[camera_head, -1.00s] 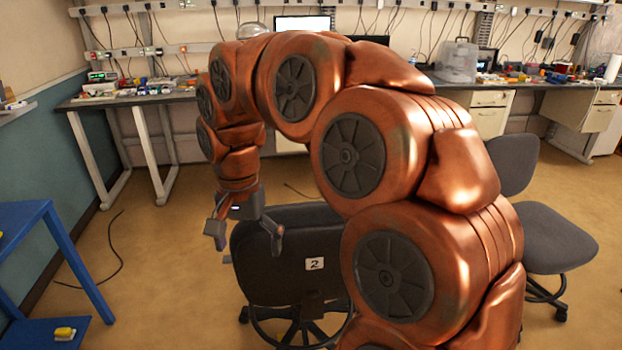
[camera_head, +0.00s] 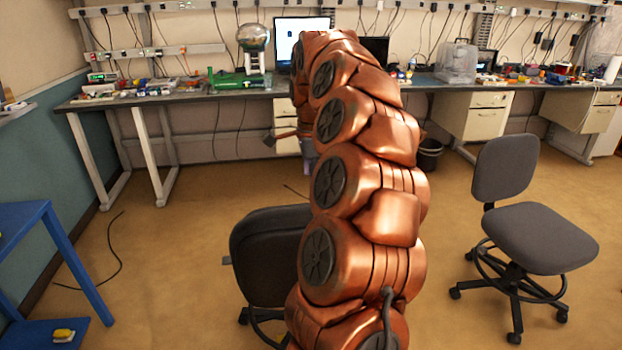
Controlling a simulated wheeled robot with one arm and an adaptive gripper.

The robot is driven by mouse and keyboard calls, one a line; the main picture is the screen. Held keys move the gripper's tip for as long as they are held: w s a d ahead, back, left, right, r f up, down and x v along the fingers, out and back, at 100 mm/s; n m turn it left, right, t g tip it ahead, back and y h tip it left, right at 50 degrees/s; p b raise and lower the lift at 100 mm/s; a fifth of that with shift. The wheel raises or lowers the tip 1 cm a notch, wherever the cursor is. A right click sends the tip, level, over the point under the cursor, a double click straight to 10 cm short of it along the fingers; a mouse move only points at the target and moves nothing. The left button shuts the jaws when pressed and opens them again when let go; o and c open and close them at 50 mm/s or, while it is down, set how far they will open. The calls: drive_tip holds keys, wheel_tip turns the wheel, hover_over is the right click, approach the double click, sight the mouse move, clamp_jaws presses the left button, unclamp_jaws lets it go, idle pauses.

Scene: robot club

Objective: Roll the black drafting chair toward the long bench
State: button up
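The black drafting chair (camera_head: 262,262) stands in the lower middle of the view, its dark backrest towards me. My arm hides its right part, and only some of its foot ring and casters show below. The long bench (camera_head: 236,93) runs along the back wall, with open floor between it and the chair. My gripper (camera_head: 285,137) is beyond the chair's backrest, in front of the bench's drawers.
A grey swivel chair (camera_head: 545,238) stands at the right. A blue table (camera_head: 55,245) is at the left edge, with a black cable (camera_head: 115,250) on the floor beside it. A dark bin (camera_head: 429,155) stands by the bench.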

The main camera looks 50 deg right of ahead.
sight(312, 218)
wheel_tip(312, 218, down, 11)
drive_tip(key=b, duration=0.5)
drive_tip(key=shift+f, duration=0.15)
